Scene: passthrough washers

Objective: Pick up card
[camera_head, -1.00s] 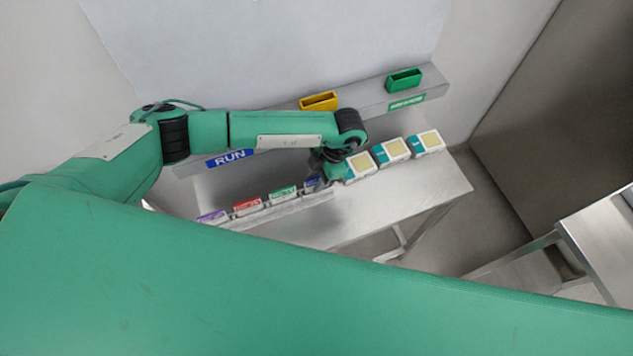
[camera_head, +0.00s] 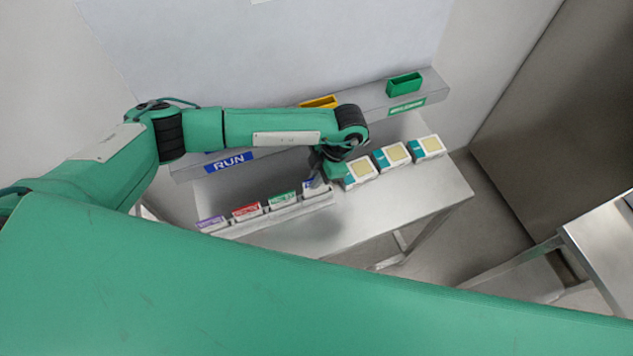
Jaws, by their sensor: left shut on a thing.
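Several cards stand in a row in a grey rack (camera_head: 265,220) on the metal table: a purple-topped card (camera_head: 211,223), a red-topped card (camera_head: 246,210), a green-topped card (camera_head: 282,198) and a blue-topped card (camera_head: 309,185) at the right end. My left gripper (camera_head: 318,182) points down at the blue-topped card and is shut on it. The gripper and wrist hide part of that card. The card is at the rack's right end; I cannot tell whether it is clear of its slot. My right gripper is not in view.
Three white boxes with teal sides (camera_head: 392,156) stand right of the gripper, close to my wrist. The table's front right is clear.

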